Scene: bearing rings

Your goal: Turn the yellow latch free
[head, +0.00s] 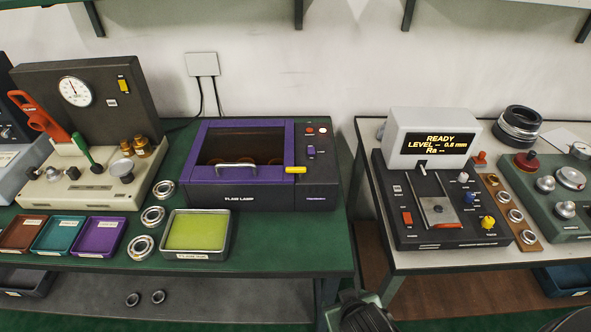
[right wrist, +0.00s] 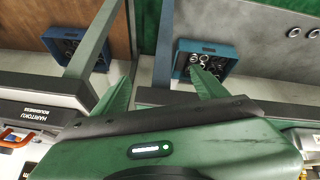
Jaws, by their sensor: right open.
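The yellow latch (head: 295,170) is a short bar at the front right of the purple lid (head: 205,172) on the dark plasma-cleaner-like machine (head: 318,190). It lies roughly level, pointing right. The lid is down, with a dark window and a silver handle. My right gripper (right wrist: 160,68) shows in the right wrist view with its two green fingers apart and nothing between them. The latch is not visible in that view. Part of my arm shows at the bottom of the head view, well away from the latch. My left gripper is not in view.
A tray with a yellow-green pad (head: 197,233) and several bearing rings (head: 153,216) lie in front and left of the machine. A gap separates the green bench (head: 300,258) from the white table (head: 420,262) with the display unit (head: 433,140). Blue bins (right wrist: 205,62) sit low down.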

